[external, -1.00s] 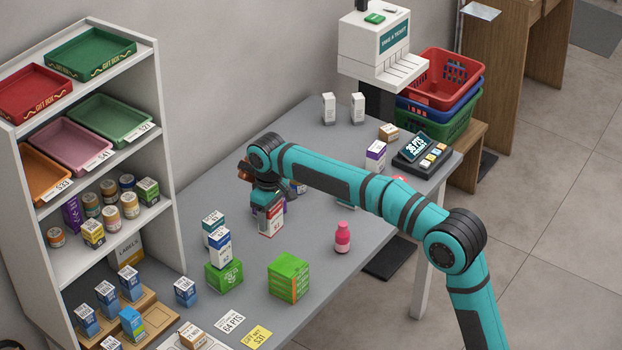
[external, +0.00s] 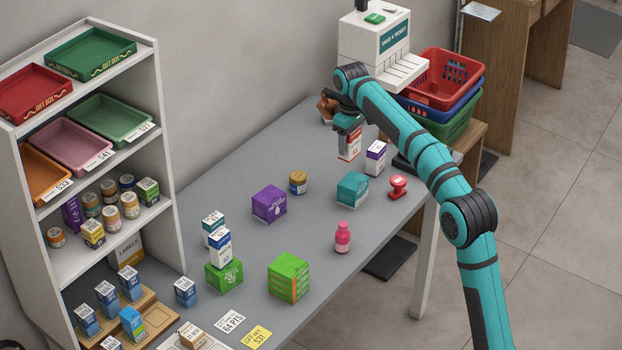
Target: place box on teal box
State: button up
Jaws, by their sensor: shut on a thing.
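My gripper (external: 349,132) is shut on a white and red box (external: 350,147) and points down over the far part of the grey counter. I cannot tell whether the held box is clear of the counter. The teal box (external: 352,189) stands on the counter, nearer the viewer than the held box and apart from it. Its top looks bare.
A white and purple box (external: 376,158) stands right beside the held box. A red stamp-like thing (external: 398,187) is right of the teal box. A purple box (external: 269,204), an amber jar (external: 298,183) and a pink bottle (external: 342,237) stand around the counter's middle.

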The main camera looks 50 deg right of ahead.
aim_at(355, 131)
jog(key=shift+s+d+r, duration=0.15)
jog(key=shift+s+d, duration=0.05)
jog(key=shift+d, duration=0.4)
jog(key=shift+s+d+f, duration=0.1)
jog(key=shift+d+f, duration=0.05)
jog(key=shift+f, duration=4.8)
jog(key=shift+f, duration=0.1)
jog(key=o, duration=1)
notch_tip(355, 131, up, 12)
